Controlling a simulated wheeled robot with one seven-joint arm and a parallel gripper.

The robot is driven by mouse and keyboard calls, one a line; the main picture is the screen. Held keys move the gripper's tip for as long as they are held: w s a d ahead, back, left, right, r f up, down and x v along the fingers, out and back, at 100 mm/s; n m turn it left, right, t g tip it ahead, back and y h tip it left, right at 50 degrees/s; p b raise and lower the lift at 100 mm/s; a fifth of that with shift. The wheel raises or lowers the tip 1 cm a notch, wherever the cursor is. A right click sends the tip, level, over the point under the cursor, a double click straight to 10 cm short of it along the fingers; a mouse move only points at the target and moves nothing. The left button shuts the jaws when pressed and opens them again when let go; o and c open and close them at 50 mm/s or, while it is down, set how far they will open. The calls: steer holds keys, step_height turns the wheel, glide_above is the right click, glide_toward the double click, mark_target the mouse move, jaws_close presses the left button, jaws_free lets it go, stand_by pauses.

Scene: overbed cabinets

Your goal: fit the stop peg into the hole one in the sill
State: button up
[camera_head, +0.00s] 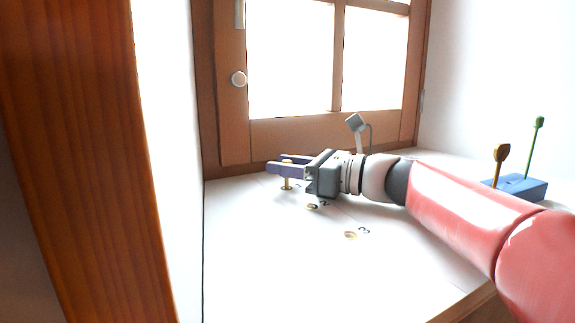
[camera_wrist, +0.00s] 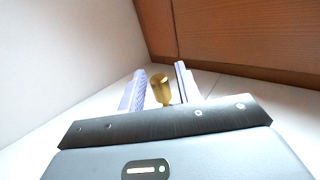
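The brass stop peg (camera_head: 287,183) stands upright at the far left of the white sill (camera_head: 270,250), where hole one lies. Its lower end meets the sill there; how deep it sits in the hole cannot be told, and the hole's rim is hidden. My gripper (camera_head: 278,165) is around the peg's upper part with its two purple fingers. In the wrist view the peg (camera_wrist: 161,90) shows between the fingers (camera_wrist: 160,88), with a narrow gap on each side, so the gripper looks open. Hole two (camera_head: 311,207) and hole three (camera_head: 351,236) are empty brass-rimmed holes.
A white wall (camera_head: 170,150) bounds the left. A blue block (camera_head: 516,187) with an orange and a green upright piece stands at the right. The front sill is clear.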

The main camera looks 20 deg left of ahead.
steer(key=shift+o, duration=0.5)
steer(key=shift+f, duration=0.1)
steer(key=shift+d, duration=3.95)
